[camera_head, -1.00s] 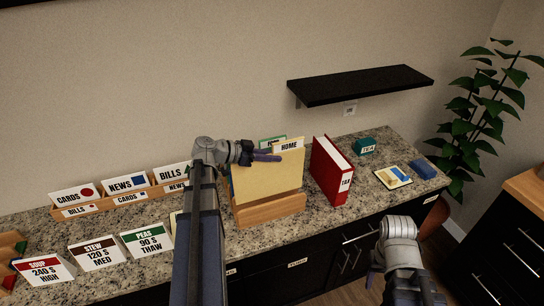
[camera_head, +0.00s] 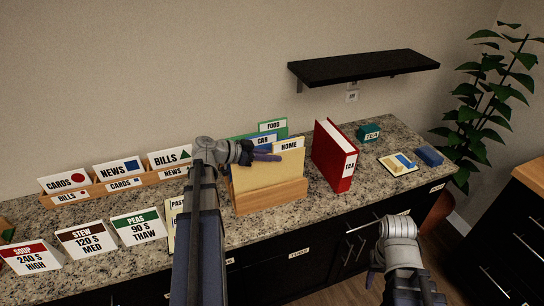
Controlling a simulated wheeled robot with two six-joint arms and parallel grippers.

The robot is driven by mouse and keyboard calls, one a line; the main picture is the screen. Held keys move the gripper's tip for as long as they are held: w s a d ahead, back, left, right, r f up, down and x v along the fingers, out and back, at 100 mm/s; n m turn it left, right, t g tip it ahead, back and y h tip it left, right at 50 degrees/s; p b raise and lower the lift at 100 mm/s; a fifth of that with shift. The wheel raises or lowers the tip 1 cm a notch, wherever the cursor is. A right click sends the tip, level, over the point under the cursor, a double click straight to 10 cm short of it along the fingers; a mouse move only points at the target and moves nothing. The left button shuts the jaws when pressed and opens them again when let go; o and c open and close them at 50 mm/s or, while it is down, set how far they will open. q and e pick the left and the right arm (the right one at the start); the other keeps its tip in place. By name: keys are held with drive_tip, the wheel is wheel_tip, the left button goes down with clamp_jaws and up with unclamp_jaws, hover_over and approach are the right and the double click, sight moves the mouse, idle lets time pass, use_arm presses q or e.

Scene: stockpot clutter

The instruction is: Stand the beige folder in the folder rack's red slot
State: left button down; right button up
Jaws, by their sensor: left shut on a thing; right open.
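The beige folder (camera_head: 275,172), with a HOME tab, is upright with its lower edge hidden behind the front of the wooden folder rack (camera_head: 272,196). My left gripper (camera_head: 266,156) is shut on the folder near its upper left edge. A blue CAR folder (camera_head: 262,141) and a green FOOD folder (camera_head: 273,126) show behind it. No red slot marking is visible, so I cannot tell which slot the beige folder is in. My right gripper (camera_head: 371,270) is open and empty, in front of the counter at the lower right.
A red TAX binder (camera_head: 333,157) stands just right of the rack. A teal box (camera_head: 369,132), a small card (camera_head: 398,164) and a blue block (camera_head: 428,155) lie farther right. Sorted cards (camera_head: 120,168) and recipe cards (camera_head: 138,226) fill the left. A black shelf (camera_head: 363,68) hangs above.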

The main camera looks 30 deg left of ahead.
use_arm(q)
drive_tip(key=c, duration=0.8)
unclamp_jaws()
wheel_tip(320, 180, up, 7)
drive_tip(key=p, duration=0.7)
drive_tip(key=shift+r, duration=0.1)
idle(0.4)
